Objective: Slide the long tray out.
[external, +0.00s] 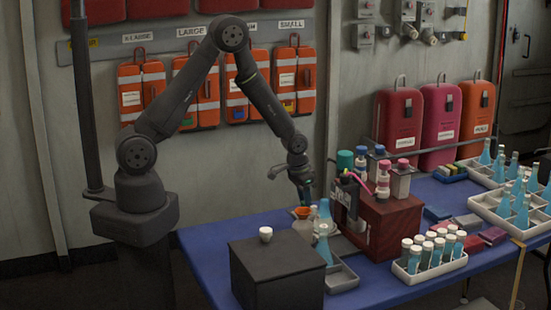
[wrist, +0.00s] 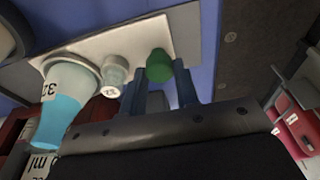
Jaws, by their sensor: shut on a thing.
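A long pale tray (wrist: 186,32) crosses the upper part of the wrist view. A flask of blue liquid (wrist: 62,105) and a small clear jar (wrist: 115,70) stand on it. My gripper (wrist: 157,75) has its two blue fingers on either side of a round green knob (wrist: 159,65) at the tray's near edge, and is shut on it. How the knob joins the tray is hidden.
A black box (external: 277,275) with a small white cup (external: 265,234) stands at the front. A dark red box (external: 392,222) with bottles stands to the right. A blue flask (external: 323,246) and an orange funnel (external: 303,212) crowd the space between. The blue tabletop (external: 215,240) is clear at left.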

